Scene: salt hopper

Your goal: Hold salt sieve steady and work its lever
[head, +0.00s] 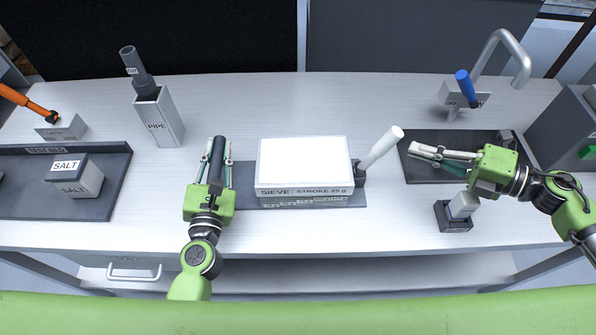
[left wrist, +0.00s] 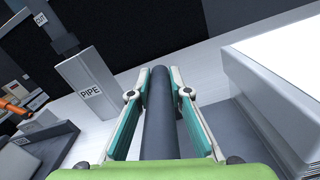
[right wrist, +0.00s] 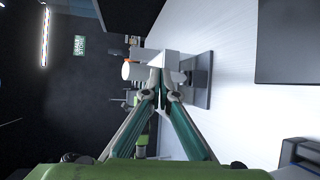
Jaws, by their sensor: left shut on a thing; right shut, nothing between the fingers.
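The sieve (head: 303,193) is a white box on a dark base in the middle of the table, marked "SIEVE STROKE 25 g". Its lever (head: 380,148) has a white grip and leans up to the right. My left gripper (head: 217,150) is shut on a dark round handle (left wrist: 160,120) just left of the sieve. My right gripper (head: 414,150) is shut and empty, its fingertips right of the lever and apparently apart from it. In the right wrist view the white lever grip (right wrist: 131,70) shows beyond the fingertips; the sieve is partly hidden by the fingers.
A grey pipe holder (head: 158,118) stands at back left. A salt block (head: 75,176) sits on a dark tray (head: 108,202) at far left. Right are a dark mat (head: 417,173), a tap with a blue handle (head: 463,84) and a small block in a dark holder (head: 454,217). The front middle is clear.

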